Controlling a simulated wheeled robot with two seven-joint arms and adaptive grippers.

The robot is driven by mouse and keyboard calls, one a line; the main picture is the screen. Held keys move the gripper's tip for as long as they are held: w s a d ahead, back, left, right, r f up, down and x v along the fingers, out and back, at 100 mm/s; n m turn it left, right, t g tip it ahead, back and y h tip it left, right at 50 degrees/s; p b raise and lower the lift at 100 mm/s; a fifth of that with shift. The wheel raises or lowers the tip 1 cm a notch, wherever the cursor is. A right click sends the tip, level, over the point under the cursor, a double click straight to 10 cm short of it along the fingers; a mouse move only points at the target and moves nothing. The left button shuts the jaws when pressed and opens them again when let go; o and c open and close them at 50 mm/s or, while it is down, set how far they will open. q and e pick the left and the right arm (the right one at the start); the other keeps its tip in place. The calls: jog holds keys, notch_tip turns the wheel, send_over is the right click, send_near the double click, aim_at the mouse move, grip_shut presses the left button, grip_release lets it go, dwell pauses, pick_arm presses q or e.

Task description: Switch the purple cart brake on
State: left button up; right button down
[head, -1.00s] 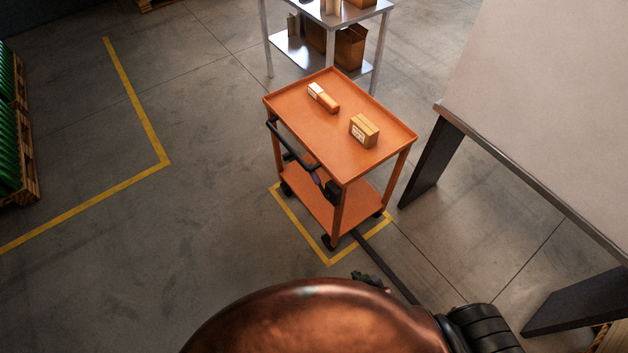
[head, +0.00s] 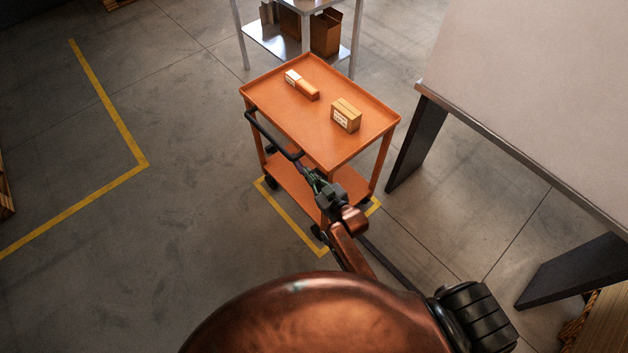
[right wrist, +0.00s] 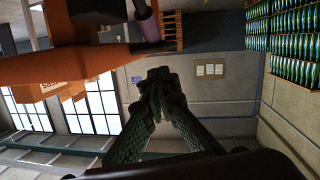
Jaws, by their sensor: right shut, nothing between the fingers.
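The orange cart (head: 322,128) stands inside a yellow floor marking, with a black push handle (head: 270,138) on its near left side. A small purple lever (right wrist: 147,24) shows at the top of the right wrist view beside the cart's orange edge (right wrist: 60,66). In the head view my gripper largely hides that area. My right gripper (head: 314,180) is at the cart's near corner, just below the handle's end. Its fingers (right wrist: 159,76) are closed together and empty, close to the lever; I cannot tell if they touch it. My left gripper is not in view.
Two small cartons, one long (head: 302,85) and one boxy (head: 346,115), lie on the cart's top. A large table (head: 540,90) stands at the right, a metal shelf (head: 284,44) behind the cart. The floor at the left is clear.

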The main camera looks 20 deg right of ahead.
aim_at(296, 162)
jog(key=w+f, duration=0.2)
jog(key=w, duration=0.1)
jog(key=w+f+b, duration=0.1)
jog(key=w, duration=0.1)
jog(key=shift+a, duration=0.4)
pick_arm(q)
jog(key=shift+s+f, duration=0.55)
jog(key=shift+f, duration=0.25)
pick_arm(e)
jog(key=shift+w+f, duration=0.45)
jog(key=shift+f, duration=0.15)
